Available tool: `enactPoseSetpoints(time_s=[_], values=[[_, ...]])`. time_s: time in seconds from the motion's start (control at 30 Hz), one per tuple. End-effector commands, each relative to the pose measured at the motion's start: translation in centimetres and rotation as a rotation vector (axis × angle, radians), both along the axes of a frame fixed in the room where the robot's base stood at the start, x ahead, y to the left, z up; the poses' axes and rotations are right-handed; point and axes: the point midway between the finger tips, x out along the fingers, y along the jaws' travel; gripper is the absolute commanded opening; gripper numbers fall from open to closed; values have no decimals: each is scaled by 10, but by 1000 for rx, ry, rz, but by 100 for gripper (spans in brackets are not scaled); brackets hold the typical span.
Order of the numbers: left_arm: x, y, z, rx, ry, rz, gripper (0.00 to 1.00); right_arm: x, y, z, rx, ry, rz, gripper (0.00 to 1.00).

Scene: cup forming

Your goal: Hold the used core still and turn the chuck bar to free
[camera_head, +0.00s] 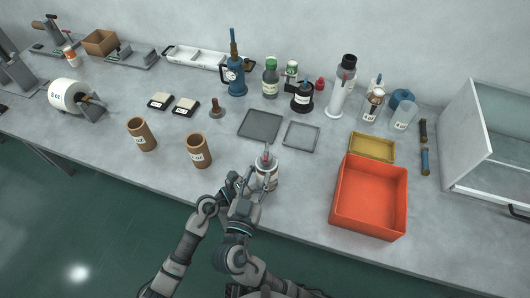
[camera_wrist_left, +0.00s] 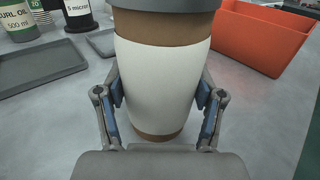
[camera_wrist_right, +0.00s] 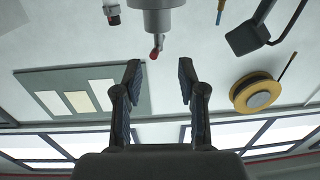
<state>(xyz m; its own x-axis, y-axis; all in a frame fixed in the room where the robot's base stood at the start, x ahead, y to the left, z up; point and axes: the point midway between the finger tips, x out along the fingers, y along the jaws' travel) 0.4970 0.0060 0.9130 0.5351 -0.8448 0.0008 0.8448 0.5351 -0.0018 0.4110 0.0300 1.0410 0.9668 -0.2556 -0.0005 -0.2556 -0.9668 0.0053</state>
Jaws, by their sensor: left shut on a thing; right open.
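The used core (camera_wrist_left: 160,85) is a brown cylinder with a white band and a grey part on top. It stands upright in the left wrist view, and its white side shows in the head view (camera_head: 270,180). My left gripper (camera_wrist_left: 160,105) is shut on it from both sides. The chuck bar's red tip (camera_wrist_right: 154,53) sticks out of a grey body (camera_wrist_right: 157,18) in the right wrist view. My right gripper (camera_wrist_right: 160,70) is open, with the red tip just beyond and between its fingers; they look apart. In the head view my arms partly hide the core.
A red-orange box (camera_head: 369,235) stands right of the core, with a yellow tray (camera_head: 372,148) behind it. Two grey trays lie behind the core. Two brown labelled cylinders (camera_head: 199,151) stand to the left. Bottles line the back. Bare table surrounds the core.

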Motion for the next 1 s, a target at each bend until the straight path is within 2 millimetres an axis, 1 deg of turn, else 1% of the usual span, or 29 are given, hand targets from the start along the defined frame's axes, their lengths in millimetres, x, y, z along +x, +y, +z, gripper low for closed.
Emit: enactPoseSetpoints(time_s=[0.03,0.2,0.3,0.4,0.5,0.6,0.83,0.87,0.9,0.97,1.0], values=[[0,0,2,-2,-2,0,30,11,-3,1,-4,-4,-2,40],[0,-1,2,-2,-2,0,30,46,-13,1,-3,-4,-2,40],[0,-1,2,-2,-2,0,30,64,-18,1,-4,-4,-1,40],[0,0,2,-2,-2,0,30,77,-21,1,-4,-3,0,40],[0,0,2,-2,-2,0,30,85,-22,1,-2,-1,0,40],[-1,0,2,-3,-3,0,30,89,-23,1,-1,-1,0,40],[-1,0,2,-2,-2,0,30,89,-23,0,-1,-1,1,40],[-1,0,2,-2,-2,0,30,89,-23,0,-1,-1,1,35],[-1,0,2,-2,-2,0,30,89,-23,0,-1,-1,1,25],[0,1,2,-2,-2,0,30,89,-23,0,-1,-1,1,10],[0,0,2,-2,-2,0,30,89,-23,0,-1,-1,1,0]])
